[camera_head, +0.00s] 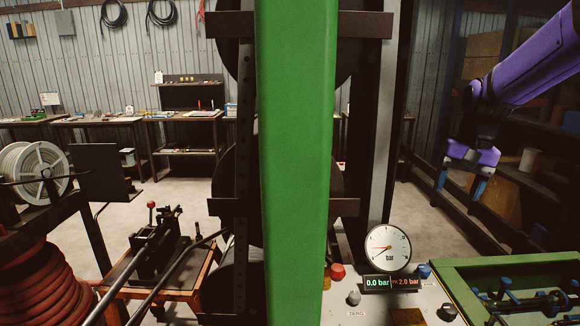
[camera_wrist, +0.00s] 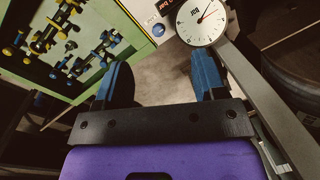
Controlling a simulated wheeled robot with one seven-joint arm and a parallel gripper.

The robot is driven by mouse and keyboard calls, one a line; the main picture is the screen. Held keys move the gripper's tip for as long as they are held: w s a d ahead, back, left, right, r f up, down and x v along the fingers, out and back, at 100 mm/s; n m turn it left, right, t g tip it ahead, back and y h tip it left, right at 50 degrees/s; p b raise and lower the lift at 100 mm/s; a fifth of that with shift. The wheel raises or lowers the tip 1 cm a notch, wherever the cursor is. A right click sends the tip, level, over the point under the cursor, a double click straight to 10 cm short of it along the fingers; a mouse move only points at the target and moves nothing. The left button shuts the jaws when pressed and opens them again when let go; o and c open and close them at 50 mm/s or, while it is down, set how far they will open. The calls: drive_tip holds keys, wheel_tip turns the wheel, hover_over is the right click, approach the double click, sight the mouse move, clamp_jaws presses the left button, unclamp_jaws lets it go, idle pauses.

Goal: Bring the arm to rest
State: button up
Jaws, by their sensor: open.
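My gripper (camera_head: 463,184) hangs from my purple arm at the right of the head view, with its blue fingers pointing down. It also shows in the wrist view (camera_wrist: 163,84), where the two blue fingers stand apart with nothing between them. It is in the air, above and behind the green-framed bench at the lower right. No object is held.
A green post (camera_head: 297,160) blocks the middle of the head view. A pressure gauge (camera_head: 388,249) stands on a panel beside a green-framed tray (camera_head: 465,268) of fittings. A dark shelf rack (camera_head: 500,195) stands near my gripper. A red hose coil (camera_head: 45,280) lies lower left.

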drive_tip(key=s+a+r+n+t, duration=0.2)
drive_tip(key=s, duration=1)
drive_tip(key=s+a+r+n+t+h, duration=0.1)
drive_tip(key=s+a+r+n+t, duration=0.1)
drive_tip(key=s, duration=1)
drive_tip(key=shift+s+a+r+n+t, duration=0.3)
drive_tip(key=shift+a+r+n+t, duration=0.1)
drive_tip(key=shift+r+n+t, duration=0.1)
